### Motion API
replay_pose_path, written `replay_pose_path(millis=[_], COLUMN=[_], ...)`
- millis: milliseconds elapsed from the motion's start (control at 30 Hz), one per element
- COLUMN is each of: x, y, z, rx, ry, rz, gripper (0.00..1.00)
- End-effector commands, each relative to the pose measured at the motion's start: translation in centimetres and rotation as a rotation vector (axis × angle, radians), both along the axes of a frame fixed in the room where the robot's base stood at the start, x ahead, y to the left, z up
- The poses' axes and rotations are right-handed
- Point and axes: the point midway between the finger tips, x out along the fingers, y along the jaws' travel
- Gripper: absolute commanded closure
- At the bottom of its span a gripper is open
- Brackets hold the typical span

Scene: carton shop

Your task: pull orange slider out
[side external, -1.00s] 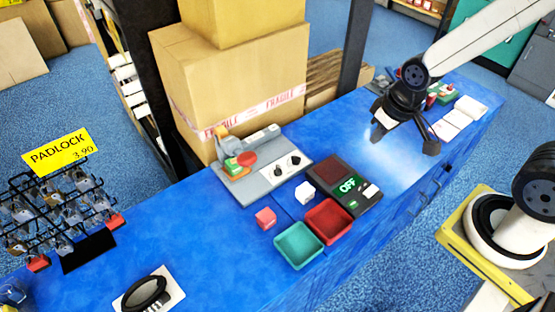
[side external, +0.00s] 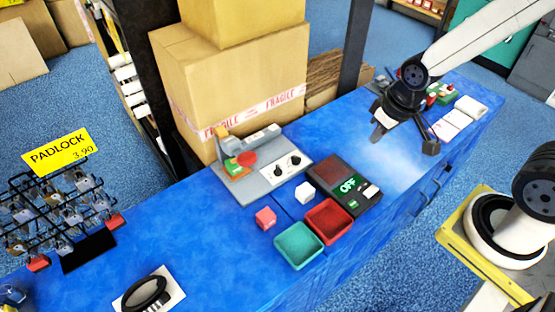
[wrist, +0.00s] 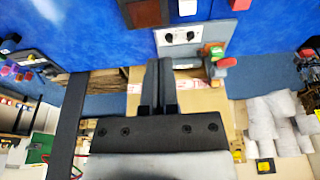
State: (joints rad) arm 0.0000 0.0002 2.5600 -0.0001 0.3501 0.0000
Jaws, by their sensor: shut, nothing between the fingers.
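The grey control panel (side external: 262,190) stands on the blue counter by the cartons. At its left end is a small orange part (side external: 222,131) on an upright piece. A flat orange piece (side external: 240,176) lies under a green block (side external: 232,166), near a red round knob (side external: 247,158). I cannot tell which orange part is the slider. My gripper (side external: 377,134) is shut and empty above the counter, well to the right of the panel. In the wrist view, its shut fingers (wrist: 161,88) point toward the panel (wrist: 192,38), with the green block (wrist: 216,51) at right.
A padlock rack (side external: 60,215) is at left. Stacked cartons (side external: 235,80) stand behind.

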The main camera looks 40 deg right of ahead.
Motion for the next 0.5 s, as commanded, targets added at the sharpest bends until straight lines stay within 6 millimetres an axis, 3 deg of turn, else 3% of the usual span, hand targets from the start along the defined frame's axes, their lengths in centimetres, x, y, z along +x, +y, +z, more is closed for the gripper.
replay_pose_path(millis=[367, 500], x=[0.00, 0.17], y=[0.00, 0.02], z=[0.00, 0.02], rx=[0.000, 0.000], ry=[0.000, 0.000], rz=[0.000, 0.000], gripper=[1.00, 0.59])
